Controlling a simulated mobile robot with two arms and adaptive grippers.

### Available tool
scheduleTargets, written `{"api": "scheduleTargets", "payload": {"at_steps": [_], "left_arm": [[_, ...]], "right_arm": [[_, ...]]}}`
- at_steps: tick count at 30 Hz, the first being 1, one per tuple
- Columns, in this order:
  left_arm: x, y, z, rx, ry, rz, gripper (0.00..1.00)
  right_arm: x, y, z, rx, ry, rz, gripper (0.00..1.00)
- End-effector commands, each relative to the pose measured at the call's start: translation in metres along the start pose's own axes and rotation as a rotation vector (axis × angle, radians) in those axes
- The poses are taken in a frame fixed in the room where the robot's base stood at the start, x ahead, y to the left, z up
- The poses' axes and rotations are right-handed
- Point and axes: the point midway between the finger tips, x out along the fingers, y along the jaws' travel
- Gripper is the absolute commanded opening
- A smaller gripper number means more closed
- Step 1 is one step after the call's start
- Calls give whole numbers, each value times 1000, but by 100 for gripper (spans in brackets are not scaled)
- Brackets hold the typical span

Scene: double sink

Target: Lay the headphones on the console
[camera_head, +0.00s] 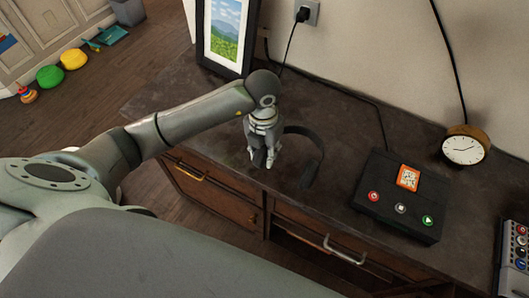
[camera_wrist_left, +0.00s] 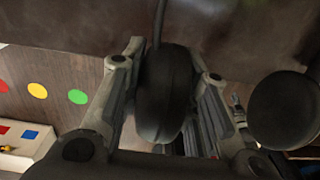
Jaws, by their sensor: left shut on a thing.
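The black headphones (camera_head: 318,148) are at my left gripper (camera_head: 262,160), over the dark top of the wooden console (camera_head: 190,95) with drawers. Their band arcs to the right of the fingers in the head view. In the left wrist view one dark ear cup (camera_wrist_left: 165,92) sits between the two fingers, which are shut on it. A second round dark pad (camera_wrist_left: 285,110) shows at the right there. I cannot tell whether the headphones touch the top. My right gripper is not in view.
A black box with buttons (camera_head: 378,213) and a round clock (camera_head: 464,148) stand to the right. A framed picture (camera_head: 227,35) stands at the back left. A button panel (camera_head: 514,260) is at the right edge. A cable runs along the wall.

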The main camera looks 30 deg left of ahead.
Motion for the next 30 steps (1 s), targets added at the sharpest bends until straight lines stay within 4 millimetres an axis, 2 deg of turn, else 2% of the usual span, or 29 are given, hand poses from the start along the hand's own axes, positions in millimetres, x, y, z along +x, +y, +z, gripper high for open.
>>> {"api": "scheduleTargets", "payload": {"at_steps": [6,13,19,30], "left_arm": [[24,13,18,-2,-1,-2,0],[37,19,26,-1,-1,-1,0],[62,18,26,-1,-1,-3,0],[68,19,26,1,-3,-1,0]], "right_arm": [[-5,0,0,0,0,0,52],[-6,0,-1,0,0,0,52],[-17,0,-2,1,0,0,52],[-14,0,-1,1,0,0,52]]}}
